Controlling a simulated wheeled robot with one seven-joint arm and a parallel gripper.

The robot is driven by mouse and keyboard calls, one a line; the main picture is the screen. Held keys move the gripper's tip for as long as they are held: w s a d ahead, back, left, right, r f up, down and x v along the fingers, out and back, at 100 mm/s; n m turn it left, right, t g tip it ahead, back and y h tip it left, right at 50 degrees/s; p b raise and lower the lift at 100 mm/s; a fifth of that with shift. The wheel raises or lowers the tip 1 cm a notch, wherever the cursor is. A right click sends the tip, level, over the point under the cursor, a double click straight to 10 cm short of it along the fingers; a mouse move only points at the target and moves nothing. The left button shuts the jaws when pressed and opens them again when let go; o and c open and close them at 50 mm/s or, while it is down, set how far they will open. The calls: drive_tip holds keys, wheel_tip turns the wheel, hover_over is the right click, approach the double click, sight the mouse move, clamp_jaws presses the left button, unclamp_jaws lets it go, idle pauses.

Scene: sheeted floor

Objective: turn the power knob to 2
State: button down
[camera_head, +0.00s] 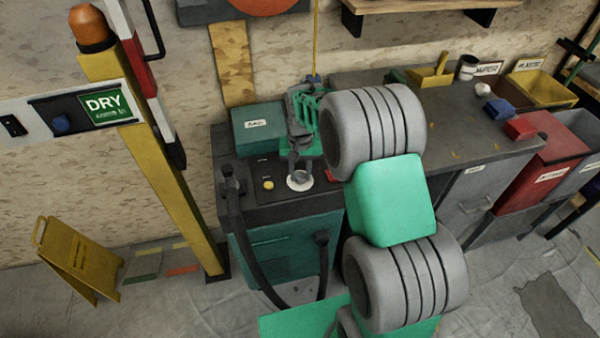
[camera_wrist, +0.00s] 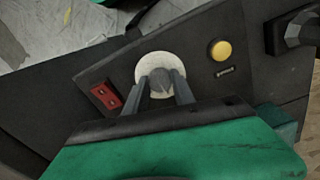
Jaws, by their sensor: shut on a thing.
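The power knob (camera_wrist: 160,84) is a small grey knob in the middle of a pale round dial (camera_wrist: 149,66) on a dark panel. In the wrist view, the two fingers of my gripper (camera_wrist: 162,82) close on it from either side. In the head view, my gripper (camera_head: 296,172) points down onto the same white dial (camera_head: 300,181) on top of the green and black machine (camera_head: 280,250). The dial's markings are too small to read, and the fingers partly cover the knob, so its setting cannot be told.
A yellow button (camera_wrist: 220,50) sits beside the dial, and a red switch (camera_wrist: 106,95) is on its other side. A black hose (camera_head: 238,225) hangs at the machine's left. A green box (camera_head: 258,130) stands behind. The workbench (camera_head: 450,125) is to the right.

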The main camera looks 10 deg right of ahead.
sight(300, 175)
drive_tip(key=c, duration=1.1)
unclamp_jaws()
drive_tip(key=shift+o, duration=0.2)
drive_tip(key=shift+r, duration=0.1)
wheel_tip(300, 175, up, 8)
drive_tip(key=shift+f, duration=0.15)
